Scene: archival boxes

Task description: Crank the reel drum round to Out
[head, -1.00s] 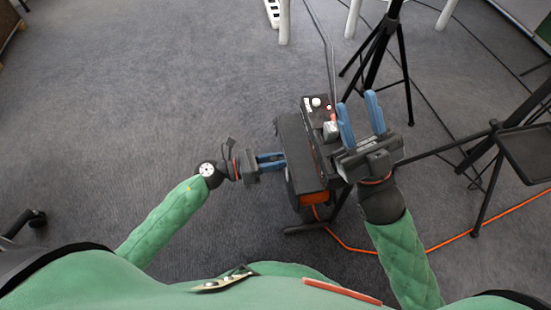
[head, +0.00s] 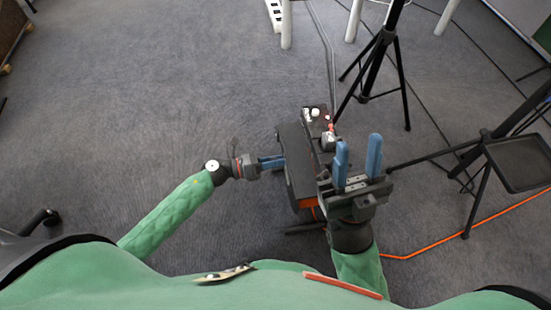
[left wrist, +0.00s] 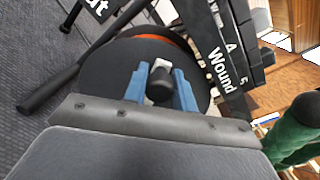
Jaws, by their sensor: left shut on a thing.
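The reel drum (left wrist: 112,72) is a dark round disc with an orange band at its rim, seen close up in the left wrist view. Its dark crank knob (left wrist: 160,85) sits between the blue fingers of my left gripper (left wrist: 161,92), which is shut on it. In the head view my left gripper (head: 271,162) reaches the left side of the dark reel unit (head: 296,160). Lettering reading "Wound" and part of a word ending in "ut" show around the drum. My right gripper (head: 358,163) is open and empty, over the unit's right side, hiding part of it.
A small control box (head: 318,118) with knobs sits at the unit's far end. Black tripod stands (head: 378,65) and a dark tray (head: 522,162) are to the right. An orange cable (head: 440,246) runs along the floor. The carpet (head: 130,90) at left is clear.

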